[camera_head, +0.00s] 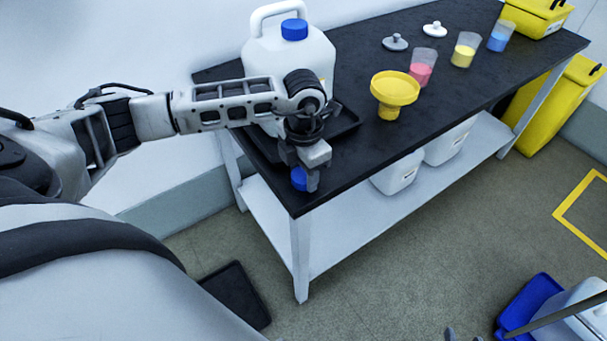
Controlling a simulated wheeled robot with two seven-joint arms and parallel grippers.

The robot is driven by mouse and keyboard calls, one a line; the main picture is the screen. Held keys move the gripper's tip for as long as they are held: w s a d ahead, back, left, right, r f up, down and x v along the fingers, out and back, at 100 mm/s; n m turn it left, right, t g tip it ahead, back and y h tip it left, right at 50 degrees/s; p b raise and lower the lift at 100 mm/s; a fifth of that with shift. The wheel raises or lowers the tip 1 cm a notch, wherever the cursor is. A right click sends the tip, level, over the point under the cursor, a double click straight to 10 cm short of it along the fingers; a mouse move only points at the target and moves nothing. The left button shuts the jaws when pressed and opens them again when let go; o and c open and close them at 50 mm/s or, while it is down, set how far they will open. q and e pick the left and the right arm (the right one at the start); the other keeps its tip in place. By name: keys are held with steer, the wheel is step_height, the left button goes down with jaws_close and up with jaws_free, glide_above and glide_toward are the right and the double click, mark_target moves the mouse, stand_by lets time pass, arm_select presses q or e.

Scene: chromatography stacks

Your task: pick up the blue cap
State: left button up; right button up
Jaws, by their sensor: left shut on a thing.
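My left gripper (306,172) reaches in from the left and points down at the near left corner of the black-topped bench (352,160). It is shut on a small blue cap (299,179), which shows between and below its fingers. The fingers hide part of the cap. A large white jug (318,58) stands behind my arm with another blue cap (294,29) on its neck.
A dark tray (345,122) lies under the jug. A yellow funnel (394,91), pink (422,68), yellow (465,50) and blue (500,36) cups stand to the right. White containers (398,174) sit on the lower shelf. The bench's front middle is clear.

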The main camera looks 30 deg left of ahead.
arm_select(q)
steer(key=shift+r, duration=0.1)
steer(key=shift+r, duration=0.6)
steer(key=s+d+r, duration=0.2)
steer(key=s+r, duration=0.3)
steer(key=s, duration=0.1)
steer(key=s+d+r, duration=0.2)
steer(key=s+r, duration=0.4)
steer(key=s, duration=0.1)
steer(key=shift+d+r+b, duration=0.3)
steer(key=shift+d+b, duration=0.05)
steer(key=shift+b, duration=0.1)
